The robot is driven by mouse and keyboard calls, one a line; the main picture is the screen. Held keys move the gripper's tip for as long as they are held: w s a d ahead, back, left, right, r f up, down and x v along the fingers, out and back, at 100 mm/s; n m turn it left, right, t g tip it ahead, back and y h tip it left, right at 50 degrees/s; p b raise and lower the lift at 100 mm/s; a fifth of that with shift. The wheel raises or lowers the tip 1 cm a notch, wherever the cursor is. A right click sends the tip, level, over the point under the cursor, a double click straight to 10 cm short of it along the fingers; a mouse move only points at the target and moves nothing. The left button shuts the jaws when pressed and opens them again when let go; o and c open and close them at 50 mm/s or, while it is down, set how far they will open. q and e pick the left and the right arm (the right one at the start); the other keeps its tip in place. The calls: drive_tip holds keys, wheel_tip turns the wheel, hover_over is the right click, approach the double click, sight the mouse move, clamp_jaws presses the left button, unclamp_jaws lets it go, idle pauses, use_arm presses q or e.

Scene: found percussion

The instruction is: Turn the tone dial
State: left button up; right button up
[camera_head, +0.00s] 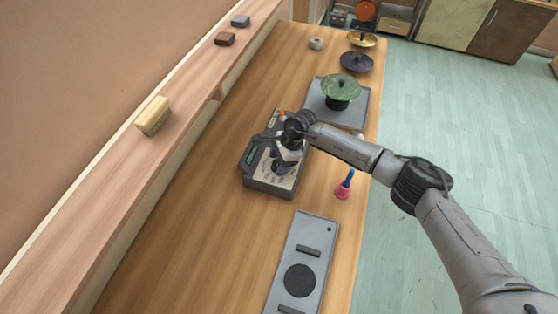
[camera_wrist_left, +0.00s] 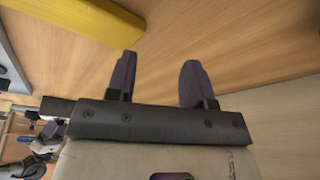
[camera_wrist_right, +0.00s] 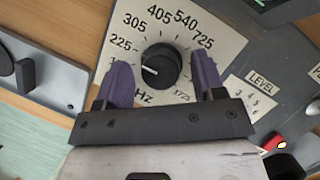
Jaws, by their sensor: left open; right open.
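My left gripper (camera_wrist_left: 156,80) is open and empty in the left wrist view, outside the head view.
A grey plate with a black disc (camera_head: 300,280) lies nearer. A yellow block (camera_head: 153,115) sits on the left ledge.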

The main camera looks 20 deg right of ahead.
use_arm(q)
drive_tip(key=shift+d, duration=0.2)
use_arm(e)
drive_tip(key=c, duration=0.9)
use_arm(q)
drive_tip(key=shift+r, duration=0.1)
drive_tip(key=shift+a+r+p, duration=0.2)
drive_tip(key=shift+r+p, duration=0.35)
drive_tip(key=shift+p, duration=0.1)
use_arm(e)
drive_tip(key=m+t, duration=0.1)
drive_tip(key=m, duration=0.1)
drive_tip(key=shift+s+r+m, duration=0.1)
drive_tip(key=shift+m, duration=0.3)
use_arm(q)
drive_tip(key=shift+r+p, duration=0.55)
use_arm(e)
drive_tip(key=shift+m+t, duration=0.4)
drive_tip(key=shift+m, duration=0.7)
use_arm(q)
drive_tip(key=shift+d+r, duration=0.1)
drive_tip(key=shift+r, duration=0.05)
use_arm(e)
drive_tip(key=shift+m, duration=0.3)
use_arm(q)
drive_tip(key=shift+d, duration=0.1)
use_arm(e)
drive_tip(key=shift+t+h, duration=0.3)
